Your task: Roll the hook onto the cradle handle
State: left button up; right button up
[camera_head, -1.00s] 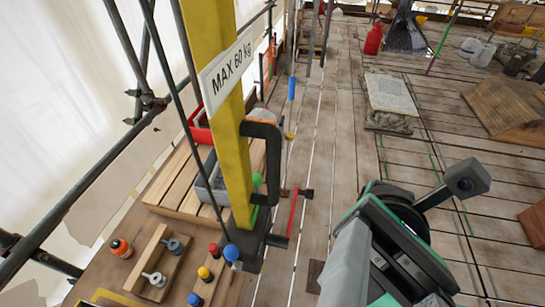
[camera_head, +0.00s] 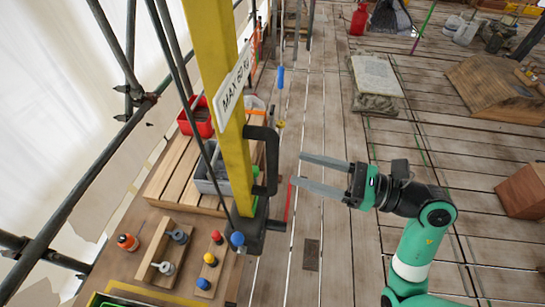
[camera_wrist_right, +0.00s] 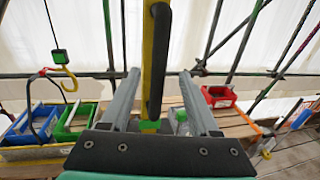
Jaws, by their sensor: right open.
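The black C-shaped handle (camera_head: 271,165) stands on the right side of the yellow upright (camera_head: 220,90) with the "MAX 60 kg" sign. My right gripper (camera_head: 298,169) is open and empty, its two grey fingers pointing left at the handle with a small gap before it. In the right wrist view the handle (camera_wrist_right: 159,60) appears upright between the two fingers (camera_wrist_right: 160,90), in front of the yellow upright. I cannot make out the hook in the head view. My left gripper is not in view.
A red bin (camera_head: 198,118) and a grey bin (camera_head: 212,172) stand behind the upright. A wooden holder (camera_head: 163,250) with grey eye-bolts and several coloured knobs sit below left. Scaffold poles (camera_head: 75,190) run along the left.

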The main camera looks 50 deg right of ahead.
aim_at(272, 159)
jog(key=x, duration=0.7)
jog(key=shift+w+a+p, duration=0.15)
jog(key=shift+w+p, duration=0.15)
jog(key=shift+p, duration=0.1)
grip_shut()
dwell(0.8)
